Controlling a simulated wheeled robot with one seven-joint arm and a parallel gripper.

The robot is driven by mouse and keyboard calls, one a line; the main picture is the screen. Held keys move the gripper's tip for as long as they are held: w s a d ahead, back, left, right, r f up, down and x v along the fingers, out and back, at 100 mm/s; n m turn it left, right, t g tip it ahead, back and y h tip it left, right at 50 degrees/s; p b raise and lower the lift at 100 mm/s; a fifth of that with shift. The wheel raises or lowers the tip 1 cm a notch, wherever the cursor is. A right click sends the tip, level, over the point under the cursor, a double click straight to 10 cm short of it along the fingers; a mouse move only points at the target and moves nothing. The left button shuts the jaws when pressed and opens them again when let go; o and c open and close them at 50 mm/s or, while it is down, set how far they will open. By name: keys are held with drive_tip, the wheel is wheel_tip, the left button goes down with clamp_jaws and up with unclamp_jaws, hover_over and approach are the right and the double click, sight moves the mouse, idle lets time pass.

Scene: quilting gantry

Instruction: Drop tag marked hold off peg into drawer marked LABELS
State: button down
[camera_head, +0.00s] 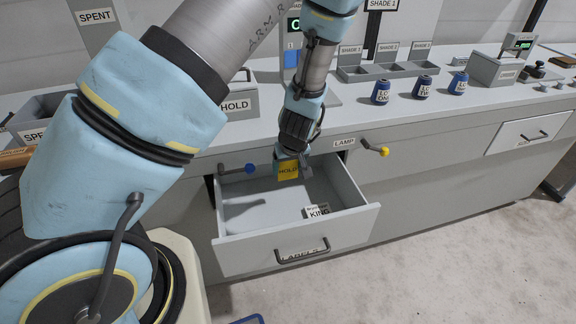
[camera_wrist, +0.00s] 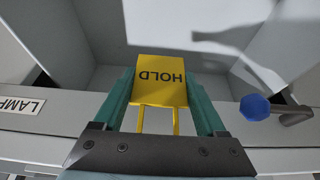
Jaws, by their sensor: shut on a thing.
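The yellow tag marked HOLD (camera_head: 288,170) is in my gripper (camera_head: 291,160), over the rear part of the open drawer marked LABELS (camera_head: 302,252). In the wrist view the tag (camera_wrist: 160,82) sits between the two green fingers of my gripper (camera_wrist: 160,100), which are shut on it. The drawer's grey inside (camera_wrist: 110,80) lies beyond the tag. The tag looks raised above the drawer floor, though the exact height is hard to tell.
A small white tag reading KING (camera_head: 318,211) lies in the drawer near its front. A blue knob (camera_head: 250,168) and a yellow knob (camera_head: 383,152) stick out either side of the drawer opening.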

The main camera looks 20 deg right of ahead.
unclamp_jaws()
drive_tip(key=shift+r, duration=0.1)
drive_tip(key=b+v, duration=0.1)
drive_tip(key=v, duration=0.9)
drive_tip(key=shift+s+r, duration=0.25)
drive_tip(key=shift+r, duration=0.05)
